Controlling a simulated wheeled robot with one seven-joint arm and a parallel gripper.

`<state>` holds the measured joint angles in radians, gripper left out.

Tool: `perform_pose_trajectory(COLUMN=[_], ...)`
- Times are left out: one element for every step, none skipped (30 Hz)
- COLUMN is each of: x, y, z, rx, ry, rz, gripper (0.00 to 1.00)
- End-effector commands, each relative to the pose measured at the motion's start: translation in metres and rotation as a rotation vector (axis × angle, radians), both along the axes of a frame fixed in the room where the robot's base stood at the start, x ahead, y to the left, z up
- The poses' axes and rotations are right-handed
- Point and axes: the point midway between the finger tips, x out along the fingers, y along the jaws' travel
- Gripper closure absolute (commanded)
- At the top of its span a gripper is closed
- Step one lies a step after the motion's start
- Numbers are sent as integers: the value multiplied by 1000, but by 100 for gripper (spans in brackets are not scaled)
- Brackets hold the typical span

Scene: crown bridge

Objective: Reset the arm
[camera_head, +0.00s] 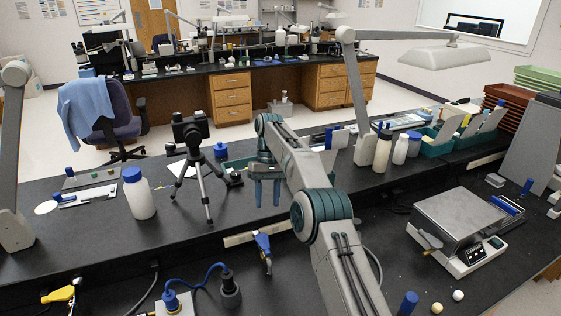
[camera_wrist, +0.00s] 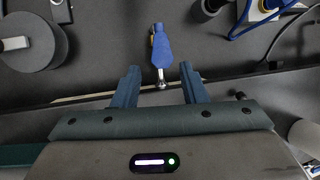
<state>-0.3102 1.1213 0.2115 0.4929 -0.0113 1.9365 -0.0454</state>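My gripper (camera_head: 267,188) hangs in front of my arm over the black bench in the head view, with its two teal fingers pointing down. A blue-handled tool with a metal end (camera_head: 263,248) is on the bench below and in front of the gripper.
A camera on a tripod (camera_head: 190,130) and a white bottle with a blue cap (camera_head: 139,195) stand left of the gripper. Bottles (camera_head: 383,152) and a lamp (camera_head: 358,90) stand right. A hotplate-like device (camera_head: 462,228) sits at the right. A dark cylinder (camera_head: 230,292) with a blue cable is near the front.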

Motion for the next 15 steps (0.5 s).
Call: perform_pose_trajectory(x=[0, 0, -1, -1, -2, -3, -5, -6, -9, -12, -15, -19, -22, -26, -31], y=[-1, -2, -4, -5, -8, -11, -15, -19, -24, -28, -33, -39, -44, -49, -55], z=[3, 5, 9, 14, 18, 26, 33, 39, 49, 55, 61, 69, 75, 80, 88], rx=[0, -1, -1, -2, -3, -5, -5, -6, -9, -10, -12, -15, -16, -19, -21], ry=[-4, -8, -14, -23, -31, -45, -57, -70, -87, -101, -114, -132, -146, -159, -177], rz=[-1, -3, -5, -8, -11, -15, -21, -26, -33, -39, -46, -54, -61, -69, -78], gripper=[61, 61, 61, 61, 61, 61, 61, 61, 61, 61, 61, 61, 61, 61, 61])
